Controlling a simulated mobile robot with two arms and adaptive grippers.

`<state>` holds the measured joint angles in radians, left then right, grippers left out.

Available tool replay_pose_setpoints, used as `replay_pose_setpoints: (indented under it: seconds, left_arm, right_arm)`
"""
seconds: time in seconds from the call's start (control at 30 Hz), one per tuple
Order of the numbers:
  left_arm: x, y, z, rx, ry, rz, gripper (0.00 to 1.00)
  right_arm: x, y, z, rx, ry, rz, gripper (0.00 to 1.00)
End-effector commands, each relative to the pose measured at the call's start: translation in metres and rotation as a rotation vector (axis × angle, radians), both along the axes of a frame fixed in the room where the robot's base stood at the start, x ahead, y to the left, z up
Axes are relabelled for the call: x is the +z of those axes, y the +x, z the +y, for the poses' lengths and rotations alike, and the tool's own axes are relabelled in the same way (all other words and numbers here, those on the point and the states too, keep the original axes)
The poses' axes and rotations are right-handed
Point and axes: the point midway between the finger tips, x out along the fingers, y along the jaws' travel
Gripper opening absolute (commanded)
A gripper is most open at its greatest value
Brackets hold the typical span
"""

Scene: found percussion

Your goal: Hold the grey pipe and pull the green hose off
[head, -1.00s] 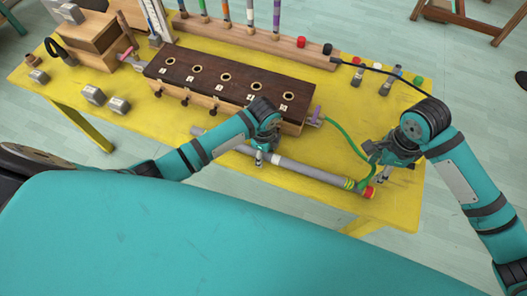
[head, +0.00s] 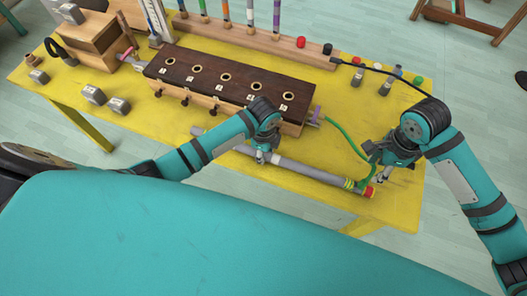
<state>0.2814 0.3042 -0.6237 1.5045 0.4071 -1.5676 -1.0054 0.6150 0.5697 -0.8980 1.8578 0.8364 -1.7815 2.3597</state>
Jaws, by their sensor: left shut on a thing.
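The grey pipe (head: 310,172) lies along the front edge of the yellow table, with yellow-green bands and a red end at the right. My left gripper (head: 262,159) is shut on the grey pipe left of its middle; its fingertips are partly hidden by the wrist. The green hose (head: 345,136) curves from the right end of the dark wooden box to the pipe's right end near the bands. My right gripper (head: 379,178) is beside the hose and just above the pipe's red end. Its fingers are small and partly covered, so its grip is unclear.
The dark-topped wooden box (head: 225,80) with several holes stands behind the pipe. A wooden rack (head: 250,38) with coloured tubes is at the back. Several metal blocks (head: 94,95) lie at the left. A black cable (head: 385,69) runs at the back right of the yellow table (head: 150,130).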

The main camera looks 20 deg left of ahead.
Motion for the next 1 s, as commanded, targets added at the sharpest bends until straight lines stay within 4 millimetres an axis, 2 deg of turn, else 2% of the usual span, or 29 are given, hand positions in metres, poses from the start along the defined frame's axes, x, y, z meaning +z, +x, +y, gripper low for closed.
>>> replay_pose_setpoints:
  seconds: [0.33, 0.43, 0.73, 0.87, 1.0]
  left_arm:
    - [0.0003, 0.0003, 0.0, 0.0, 0.0, -0.001, 0.0]
    - [0.0003, 0.0003, 0.0, 0.0, 0.0, -0.001, 0.0]
    - [0.0003, 0.0003, -0.0001, 0.0, 0.0, -0.001, 0.0]
    - [0.0003, 0.0003, -0.0001, 0.0, 0.0, -0.001, 0.0]
    - [0.0003, 0.0003, -0.0001, 0.0, 0.0, -0.001, 0.0]
  right_arm:
    - [0.0001, 0.0, 0.0, 0.0, 0.0, 0.0, 0.38]
    - [0.0001, 0.0, 0.0, 0.0, 0.0, 0.0, 0.47]
    - [0.0001, 0.0, 0.0, 0.02, 0.0, 0.0, 0.47]
    - [0.0006, 0.0, 0.0002, 0.146, 0.0, 0.0, 0.47]
    - [0.0018, 0.0001, 0.0003, 0.438, 0.0, 0.0, 0.47]
